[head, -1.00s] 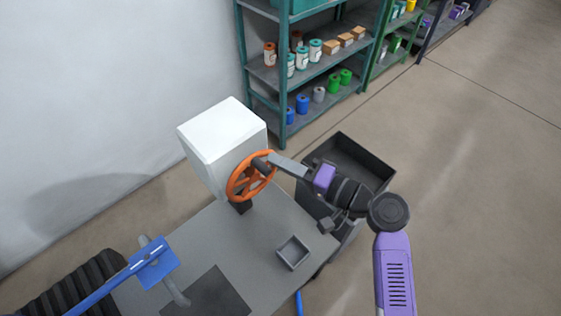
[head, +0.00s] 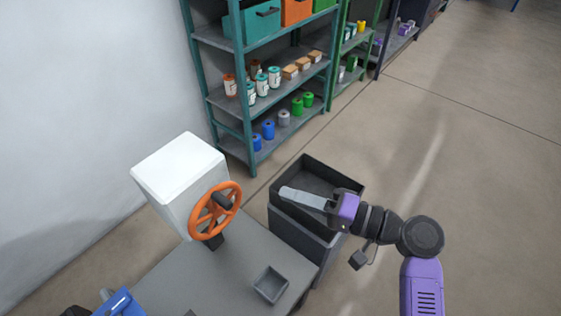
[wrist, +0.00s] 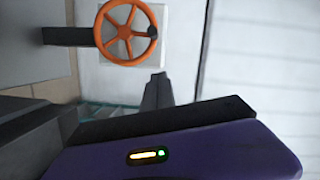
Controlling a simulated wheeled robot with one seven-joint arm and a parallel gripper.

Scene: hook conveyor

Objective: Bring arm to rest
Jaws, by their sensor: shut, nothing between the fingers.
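My arm with its purple links stretches in from the lower right in the head view. My gripper (head: 283,193) is shut and empty, its fingers pointing left over the near edge of the black bin. It is apart from the orange handwheel (head: 215,210), which stands to its left on the white box (head: 178,172). In the wrist view the handwheel (wrist: 126,32) shows at the top in front of the white box, and my gripper's dark fingers (wrist: 158,80) show below it.
A grey table (head: 190,270) bears the box and a small grey tray (head: 270,284). A black bin (head: 345,178) stands beside the table, under my gripper. A teal shelf rack (head: 236,130) with cans and boxes stands behind. The floor at right (head: 480,180) is clear.

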